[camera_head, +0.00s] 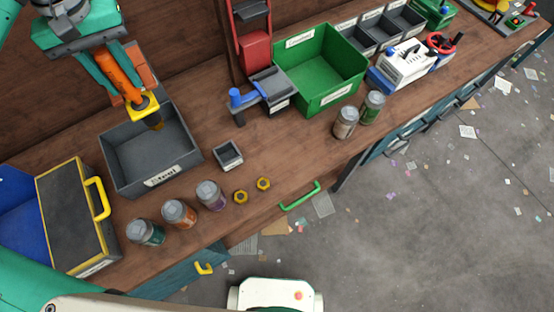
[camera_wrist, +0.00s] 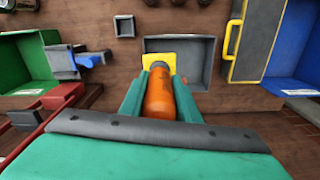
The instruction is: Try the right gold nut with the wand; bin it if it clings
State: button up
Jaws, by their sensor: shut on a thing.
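My gripper (camera_head: 122,78) is shut on the orange wand (camera_head: 118,72), which has a square yellow collar (camera_head: 143,104). The wand also shows in the wrist view (camera_wrist: 160,97). Its lower end hangs over the grey bin (camera_head: 189,155) labelled "Steel". A small dull-gold piece (camera_head: 156,123) shows at that end; I cannot tell if it is a nut or part of the wand. Two gold nuts lie on the table in the head view, a left one (camera_head: 240,197) and a right one (camera_head: 263,184). Neither shows clearly in the wrist view.
Three jars (camera_head: 179,213) stand left of the nuts. A small grey box (camera_head: 228,154) sits behind them. A yellow-handled case (camera_head: 77,215) is left of the bin. A green bin (camera_head: 325,75) and two more jars (camera_head: 345,122) stand right. The table between is clear.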

jog(key=shift+w+a, duration=0.9)
jog(key=shift+w, duration=0.3)
jog(key=shift+w+a, duration=0.85)
jog(key=shift+w, duration=0.3)
jog(key=shift+s+d, duration=0.1)
jog(key=shift+r, duration=1.55)
dwell(0.5)
jog(key=shift+f, duration=1.5)
